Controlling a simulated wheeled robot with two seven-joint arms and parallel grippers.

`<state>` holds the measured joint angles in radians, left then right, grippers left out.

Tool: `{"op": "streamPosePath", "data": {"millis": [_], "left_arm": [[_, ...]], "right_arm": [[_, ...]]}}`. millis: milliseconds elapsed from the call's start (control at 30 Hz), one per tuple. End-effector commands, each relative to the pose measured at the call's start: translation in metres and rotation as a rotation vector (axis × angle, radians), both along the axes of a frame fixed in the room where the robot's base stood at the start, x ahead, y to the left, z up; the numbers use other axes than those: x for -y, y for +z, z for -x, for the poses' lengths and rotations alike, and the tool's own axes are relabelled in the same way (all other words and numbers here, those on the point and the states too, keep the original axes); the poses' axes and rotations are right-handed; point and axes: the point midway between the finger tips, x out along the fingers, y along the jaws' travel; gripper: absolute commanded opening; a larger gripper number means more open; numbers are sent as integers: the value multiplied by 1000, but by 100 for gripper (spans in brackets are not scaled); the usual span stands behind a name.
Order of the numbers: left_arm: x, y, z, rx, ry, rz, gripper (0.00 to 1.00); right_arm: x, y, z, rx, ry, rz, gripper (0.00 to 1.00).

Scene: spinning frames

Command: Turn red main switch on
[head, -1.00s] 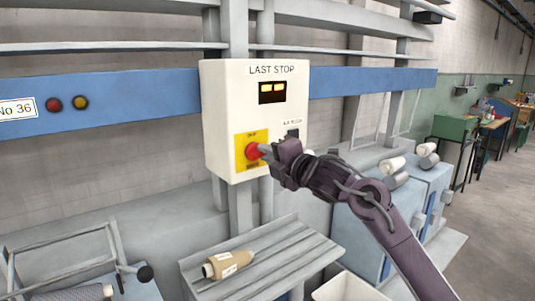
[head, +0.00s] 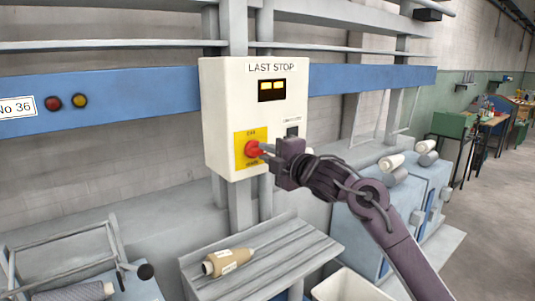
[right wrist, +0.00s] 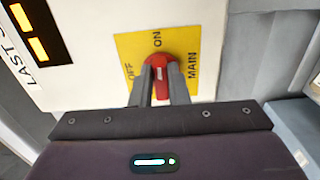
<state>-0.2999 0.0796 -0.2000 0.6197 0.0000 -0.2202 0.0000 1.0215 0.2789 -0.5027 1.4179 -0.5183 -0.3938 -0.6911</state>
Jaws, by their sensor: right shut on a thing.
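The red main switch (head: 253,149) sits on a yellow plate (head: 241,137) at the lower left of the white LAST STOP box (head: 223,95). In the right wrist view the red knob (right wrist: 160,62) shows between the ON and MAIN lettering, with OFF to its left. My left gripper is not in view.
A lit display (head: 271,90) and a small black switch (head: 292,132) are on the same box. A grey slatted table (head: 285,262) with a yarn cone (head: 228,262) stands below. A blue rail (head: 130,95) crosses behind the box.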

Motion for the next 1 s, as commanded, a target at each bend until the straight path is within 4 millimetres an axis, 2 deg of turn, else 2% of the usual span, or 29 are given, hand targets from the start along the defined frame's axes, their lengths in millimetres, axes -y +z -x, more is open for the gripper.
{"op": "streamPosePath", "data": {"millis": [67,100,233,567,1000], "left_arm": [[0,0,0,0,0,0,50],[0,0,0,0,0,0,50],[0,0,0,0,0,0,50],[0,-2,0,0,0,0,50],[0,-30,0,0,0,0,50]], "right_arm": [[1,-1,-1,-3,-2,-1,0],[1,-2,-1,-4,-2,-1,20],[0,-1,0,-3,-1,0,36],[2,-1,2,1,0,1,36],[41,-4,54,0,-2,1,36]]}}
